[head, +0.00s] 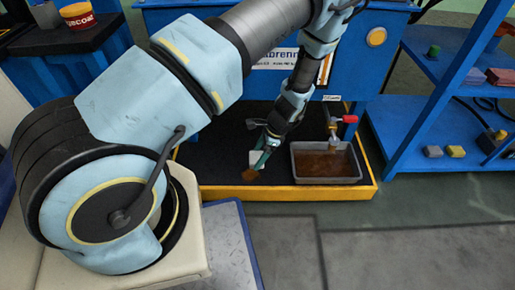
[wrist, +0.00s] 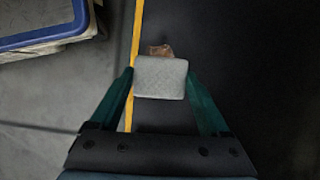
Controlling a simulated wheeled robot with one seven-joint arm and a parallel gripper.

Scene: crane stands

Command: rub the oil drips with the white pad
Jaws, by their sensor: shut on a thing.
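The white pad (wrist: 160,78) is held between the two green fingers of my gripper (wrist: 160,90) in the wrist view. In the head view the pad (head: 264,152) shows pale at the end of my gripper (head: 262,155), low over the black mat. A brown oil drip (wrist: 160,50) sticks out just past the pad's far edge, near the yellow edge strip. In the head view this brown patch (head: 250,175) lies just in front of the pad, near the mat's front edge. The pad may hide part of it. I cannot tell whether the pad touches the mat.
A grey tray of brown liquid (head: 295,175) stands right of my gripper, below a tap with a red handle (head: 349,119). The black mat (head: 220,165) has a yellow border (head: 290,193). A blue shelf (head: 440,95) stands at right. The grey floor in front is clear.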

